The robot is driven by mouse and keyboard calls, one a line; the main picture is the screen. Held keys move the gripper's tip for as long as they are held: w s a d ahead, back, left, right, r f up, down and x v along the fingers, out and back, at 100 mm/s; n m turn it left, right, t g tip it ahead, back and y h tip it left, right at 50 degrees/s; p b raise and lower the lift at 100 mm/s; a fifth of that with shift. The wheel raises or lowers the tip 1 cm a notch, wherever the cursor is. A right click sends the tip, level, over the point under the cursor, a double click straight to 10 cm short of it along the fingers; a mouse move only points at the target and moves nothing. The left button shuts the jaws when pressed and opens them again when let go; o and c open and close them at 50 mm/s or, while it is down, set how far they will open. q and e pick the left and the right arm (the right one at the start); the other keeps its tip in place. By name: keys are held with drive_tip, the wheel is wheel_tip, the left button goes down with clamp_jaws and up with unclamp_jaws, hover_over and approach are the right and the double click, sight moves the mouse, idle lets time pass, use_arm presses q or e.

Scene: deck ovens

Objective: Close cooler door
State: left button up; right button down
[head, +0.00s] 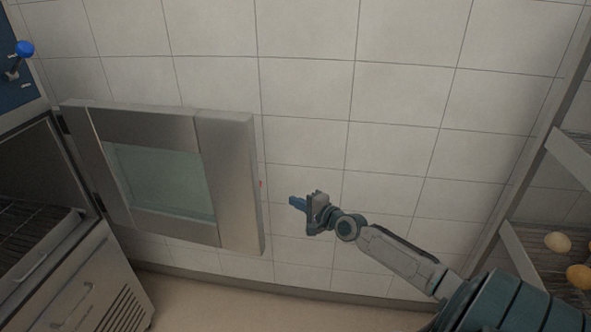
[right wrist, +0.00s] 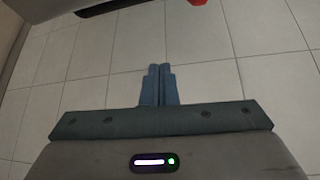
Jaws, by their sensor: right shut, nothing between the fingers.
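The cooler door (head: 236,165) stands wide open at the left of the head view. It is a steel frame with a glass pane, hinged on its left side to the cooler (head: 75,290). My right gripper (head: 293,201) is in front of the tiled wall, a little to the right of the door's free edge and apart from it in the picture. Its fingers are closed together and empty, as the right wrist view (right wrist: 158,70) also shows. My left gripper is out of view.
The open cooler cavity with a wire rack (head: 30,232) is at the far left. A shelf rack (head: 545,262) with round yellowish items stands at the right. A tiled wall (head: 330,90) is behind the door. A red thing (right wrist: 197,2) shows at the top of the wrist view.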

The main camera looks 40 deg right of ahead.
wheel_tip(320, 180, up, 4)
drive_tip(key=d+m, duration=0.1)
drive_tip(key=w+a, duration=0.2)
drive_tip(key=w, duration=0.8)
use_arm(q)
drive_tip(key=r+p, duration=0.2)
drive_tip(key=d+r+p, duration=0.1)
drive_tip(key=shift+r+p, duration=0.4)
use_arm(e)
drive_tip(key=a, duration=0.1)
drive_tip(key=s+a, duration=0.1)
drive_tip(key=a, duration=0.1)
drive_tip(key=shift+s+a+r+t, duration=0.2)
drive_tip(key=shift+s+r+t, duration=0.05)
drive_tip(key=shift+s+t, duration=0.1)
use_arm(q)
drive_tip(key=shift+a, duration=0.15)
use_arm(e)
drive_tip(key=shift+s, duration=0.1)
